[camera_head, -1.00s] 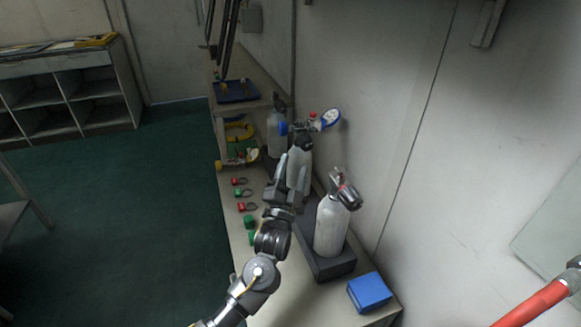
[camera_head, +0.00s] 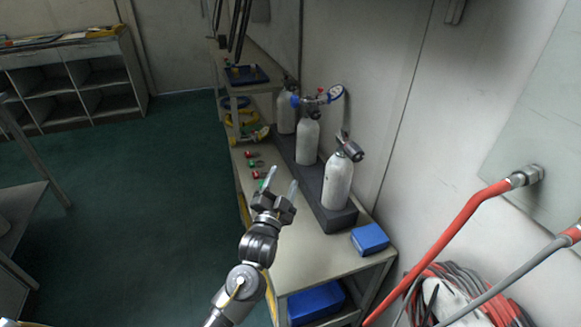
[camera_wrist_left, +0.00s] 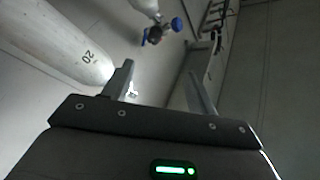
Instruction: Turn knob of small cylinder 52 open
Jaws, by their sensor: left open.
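Three small pale cylinders stand in a row on the bench: a near one (camera_head: 338,182) with a dark valve knob (camera_head: 351,149), a middle one (camera_head: 307,140) with a gauge (camera_head: 336,92), and a far one (camera_head: 287,118). I cannot read the number 52 on any of them. My left gripper (camera_head: 282,178) is open and empty, left of the near cylinder and apart from it. In the left wrist view, its fingers (camera_wrist_left: 160,72) are spread. A cylinder marked 20 (camera_wrist_left: 75,48) lies left of them, and a blue knob (camera_wrist_left: 177,24) shows beyond. My right gripper is out of view.
The cylinders sit in a dark holder (camera_head: 337,219) along the wall. A blue box (camera_head: 369,239) lies at the bench's near end. Small red and green items lie left of the holder. Red hoses (camera_head: 440,243) hang at right. Open floor (camera_head: 175,190) lies left of the bench.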

